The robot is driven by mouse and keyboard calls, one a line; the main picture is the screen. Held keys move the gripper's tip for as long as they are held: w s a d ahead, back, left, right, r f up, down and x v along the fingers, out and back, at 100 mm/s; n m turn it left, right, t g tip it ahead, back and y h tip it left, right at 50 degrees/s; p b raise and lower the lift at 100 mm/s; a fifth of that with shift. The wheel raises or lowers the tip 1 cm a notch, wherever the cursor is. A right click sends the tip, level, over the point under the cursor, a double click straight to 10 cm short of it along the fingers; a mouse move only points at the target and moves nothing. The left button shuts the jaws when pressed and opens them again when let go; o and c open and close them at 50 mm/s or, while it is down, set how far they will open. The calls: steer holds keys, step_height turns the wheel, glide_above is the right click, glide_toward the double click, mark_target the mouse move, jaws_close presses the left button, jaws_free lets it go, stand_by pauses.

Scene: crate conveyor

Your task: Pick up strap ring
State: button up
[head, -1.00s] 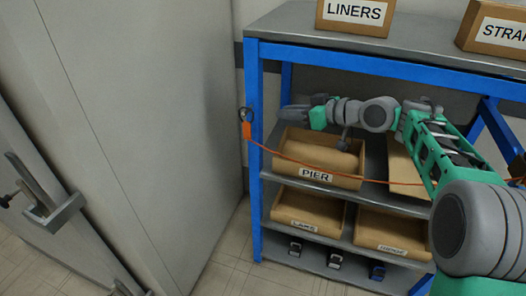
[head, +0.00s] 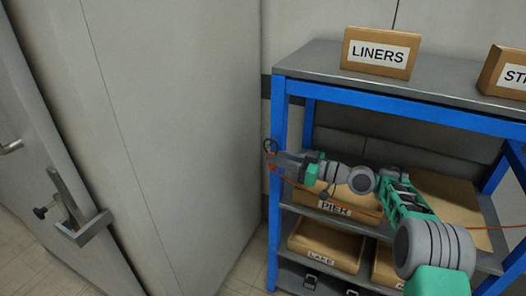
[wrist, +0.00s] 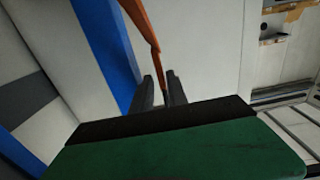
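The strap ring (head: 270,146) is a small dark ring at the shelf's left front post, with a short orange strap (head: 272,168) below it. My gripper (head: 279,158) reaches left across the shelf front, its fingertips right at the ring and strap. In the wrist view, an orange strap (wrist: 143,25) comes down from the top and passes between the two dark fingers of my gripper (wrist: 161,92). A gap shows between the fingers. The ring itself is not clear in the wrist view, and I cannot tell whether the fingers touch the strap.
The blue-framed shelf (head: 320,90) holds a PIER bin (head: 300,198) just below my arm and a LAKE bin (head: 325,245) lower down. A LINERS box (head: 378,50) stands on top. A thin orange line runs right across the shelf front. A grey wall panel (head: 180,130) stands left.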

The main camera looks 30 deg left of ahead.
steer(key=a, duration=0.1)
steer(key=a+p, duration=0.1)
steer(key=a, duration=0.1)
steer(key=shift+s+a+r, duration=0.2)
steer(key=shift+a, duration=0.05)
steer(key=shift+a+f, duration=0.2)
steer(key=shift+a, duration=0.2)
steer(key=shift+c, duration=0.5)
jaws_close()
